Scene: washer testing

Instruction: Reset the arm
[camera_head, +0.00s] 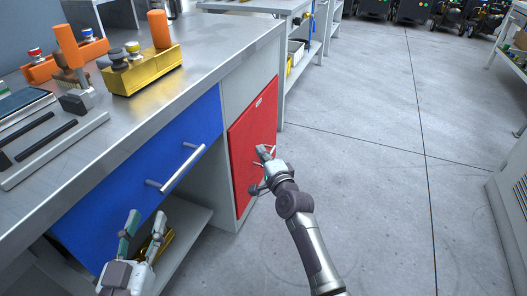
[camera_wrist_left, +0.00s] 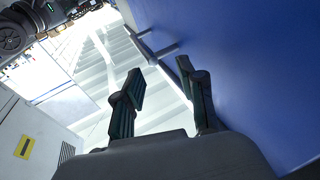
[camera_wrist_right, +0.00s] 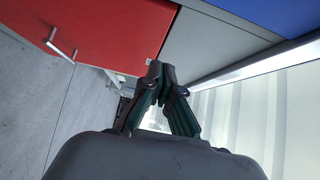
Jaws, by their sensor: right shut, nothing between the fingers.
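My left gripper (camera_head: 144,222) is open and empty in front of the blue drawer (camera_head: 125,182), low at the left of the head view. In the left wrist view, its fingers (camera_wrist_left: 160,76) stand apart beside the blue drawer front, with the metal handle (camera_wrist_left: 158,48) beyond them. My right gripper (camera_head: 262,178) is by the red door (camera_head: 250,140) of the workbench. In the right wrist view, its fingertips (camera_wrist_right: 158,70) meet with nothing between them. The red door's handle (camera_wrist_right: 60,45) is to their left, apart from them.
The metal workbench top (camera_head: 215,55) carries a yellow block (camera_head: 145,72) with knobs and an orange handle, and a grey rail fixture (camera_head: 45,135). An open lower shelf (camera_head: 190,220) is under the blue drawer. Grey floor (camera_head: 380,160) is clear at the right.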

